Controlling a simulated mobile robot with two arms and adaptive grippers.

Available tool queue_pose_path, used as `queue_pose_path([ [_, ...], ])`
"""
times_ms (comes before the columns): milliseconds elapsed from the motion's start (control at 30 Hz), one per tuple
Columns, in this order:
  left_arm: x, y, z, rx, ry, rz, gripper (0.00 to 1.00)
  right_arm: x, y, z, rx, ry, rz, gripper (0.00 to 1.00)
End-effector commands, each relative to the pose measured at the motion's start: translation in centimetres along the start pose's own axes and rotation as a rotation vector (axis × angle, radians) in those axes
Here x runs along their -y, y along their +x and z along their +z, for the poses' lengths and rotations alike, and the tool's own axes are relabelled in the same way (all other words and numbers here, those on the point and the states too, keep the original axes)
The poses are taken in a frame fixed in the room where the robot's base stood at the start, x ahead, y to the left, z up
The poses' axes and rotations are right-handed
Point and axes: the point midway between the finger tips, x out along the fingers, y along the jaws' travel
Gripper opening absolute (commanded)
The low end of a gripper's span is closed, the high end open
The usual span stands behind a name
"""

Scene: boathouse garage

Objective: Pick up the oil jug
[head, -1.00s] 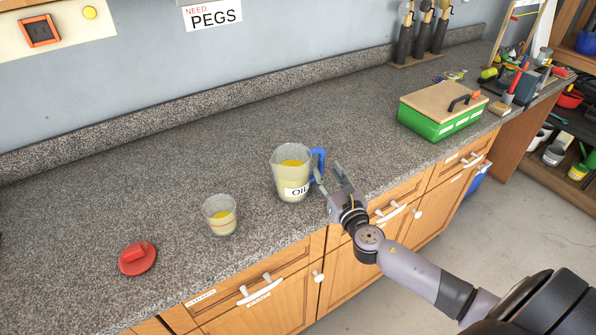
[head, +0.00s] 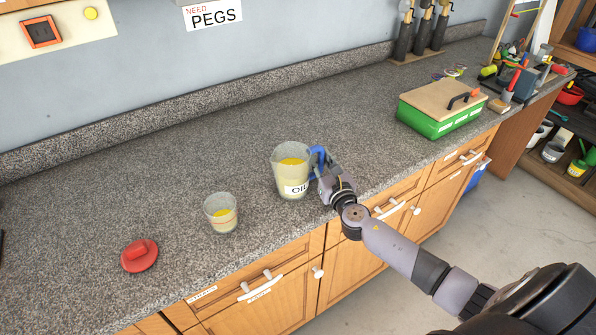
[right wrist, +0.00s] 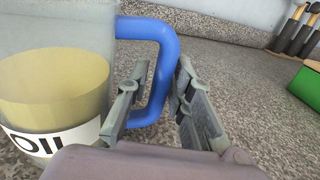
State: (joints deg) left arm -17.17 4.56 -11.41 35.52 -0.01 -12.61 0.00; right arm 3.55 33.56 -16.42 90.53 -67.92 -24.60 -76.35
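The oil jug (head: 290,175) is a clear jug with yellow oil, a white "OIL" label and a blue handle (head: 319,160). It stands upright on the countertop in the head view. It fills the left of the right wrist view (right wrist: 55,85). My right gripper (head: 323,168) is at the handle. In the right wrist view its two fingers (right wrist: 157,92) are apart, one on each side of the blue handle (right wrist: 165,65), with a gap visible on the right side. My left gripper is in neither view.
A small cup of yellow liquid (head: 221,214) and a red lid-like object (head: 139,256) stand left of the jug on the granite counter (head: 150,190). A green box with a wooden lid (head: 440,120) is to the right. Drawers (head: 262,285) line the front edge.

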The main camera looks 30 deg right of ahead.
Motion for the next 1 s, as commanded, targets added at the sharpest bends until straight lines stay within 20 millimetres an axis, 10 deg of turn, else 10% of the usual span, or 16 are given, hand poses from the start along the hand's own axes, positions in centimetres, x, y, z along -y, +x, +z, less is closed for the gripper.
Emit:
queue_pose_path([
  [267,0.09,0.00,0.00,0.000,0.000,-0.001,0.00,0.02,-0.02,0.00,0.000,0.000,0.000,0.00],
  [1000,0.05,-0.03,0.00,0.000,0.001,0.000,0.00,0.01,0.04,0.24,0.004,0.002,0.000,0.00],
])
